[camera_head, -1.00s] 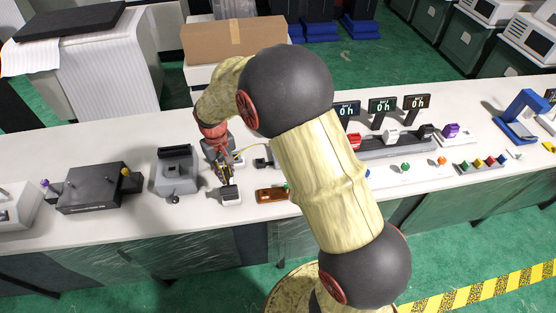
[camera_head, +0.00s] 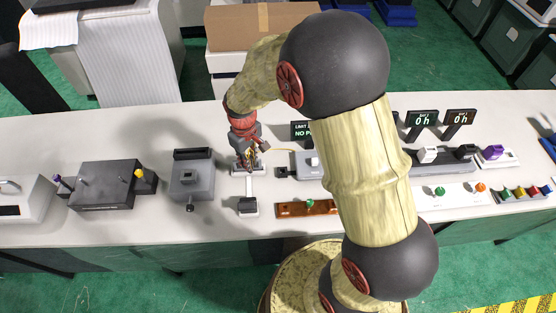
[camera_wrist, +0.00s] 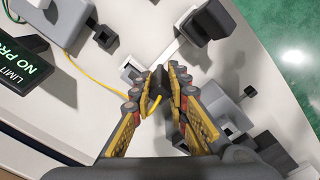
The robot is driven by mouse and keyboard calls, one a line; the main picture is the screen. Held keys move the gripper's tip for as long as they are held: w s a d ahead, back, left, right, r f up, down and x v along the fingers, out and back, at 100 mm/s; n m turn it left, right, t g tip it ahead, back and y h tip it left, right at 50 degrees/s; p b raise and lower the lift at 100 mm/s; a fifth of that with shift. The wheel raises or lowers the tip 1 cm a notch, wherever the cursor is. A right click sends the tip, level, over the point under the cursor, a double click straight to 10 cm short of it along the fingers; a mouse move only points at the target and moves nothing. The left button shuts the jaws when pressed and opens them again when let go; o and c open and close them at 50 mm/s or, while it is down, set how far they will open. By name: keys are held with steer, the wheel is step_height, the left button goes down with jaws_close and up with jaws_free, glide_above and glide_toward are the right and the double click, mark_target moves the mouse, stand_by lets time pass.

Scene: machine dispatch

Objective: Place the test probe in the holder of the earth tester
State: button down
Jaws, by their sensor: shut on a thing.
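My gripper (camera_wrist: 160,85) is shut on the dark test probe (camera_wrist: 155,92), seen between the fingertips in the wrist view. A yellow cable runs from the probe toward the earth tester (camera_head: 309,163), a grey box with a knob, partly behind my arm. A dark block with a square opening, seemingly the holder (camera_head: 282,172), sits at the tester's left side; it also shows in the wrist view (camera_wrist: 105,36). In the head view, my gripper (camera_head: 247,162) is left of this block, over a pale stand. The probe is apart from the holder.
A black block on a white base (camera_head: 248,206) stands in front of my gripper. A grey device (camera_head: 191,178) stands to the left. A dark display (camera_head: 302,131) stands behind the tester. A brown strip (camera_head: 300,208) lies in front of it.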

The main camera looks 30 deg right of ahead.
steer(key=shift+w+d+f+b, duration=0.2)
steer(key=shift+d+f+b, duration=0.15)
steer(key=shift+d+f, duration=1.8)
steer(key=shift+w+d+f+b, duration=0.15)
steer(key=shift+d+f+b, duration=0.15)
steer(key=shift+d+f, duration=1.85)
steer(key=shift+w+d+f+b, duration=0.2)
steer(key=shift+d+f+b, duration=0.15)
steer(key=shift+d+f, duration=1.75)
steer(key=shift+d, duration=0.1)
steer(key=c, duration=1.7)
jaws_free()
